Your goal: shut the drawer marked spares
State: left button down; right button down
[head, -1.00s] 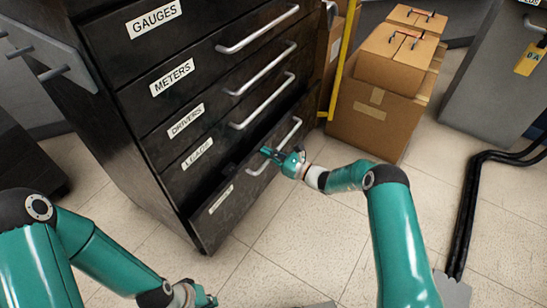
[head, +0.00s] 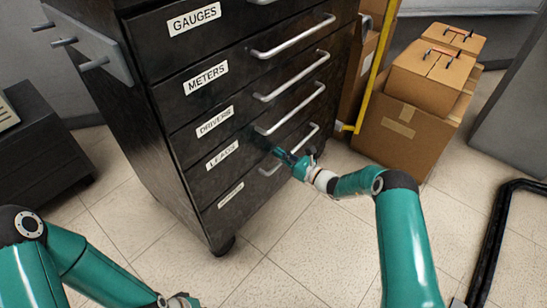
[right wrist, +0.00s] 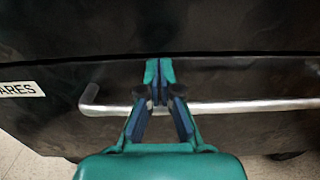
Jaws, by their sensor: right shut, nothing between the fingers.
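The spares drawer (head: 260,185) is the lowest drawer of a black cabinet (head: 150,140). Its front looks flush, or nearly so, with the drawers above. Its label reads "ARES" where it is cut off in the right wrist view (right wrist: 18,90); in the head view it is too small to read. My right gripper (head: 280,153) is shut and empty, with its fingertips (right wrist: 160,66) against or very near the drawer front, above the silver bar handle (right wrist: 245,106). It is not around the handle. My left gripper (head: 182,301) is cut off at the bottom edge.
Drawers marked gauges, meters, drivers and leads sit above, all looking closed. Cardboard boxes (head: 405,125) and a yellow upright frame (head: 372,75) stand right of the cabinet. Black cables (head: 490,245) lie at the far right. The tiled floor (head: 300,260) before the cabinet is clear.

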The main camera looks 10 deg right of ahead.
jog(key=shift+w+a+r, duration=0.15)
jog(key=shift+w+a, duration=0.05)
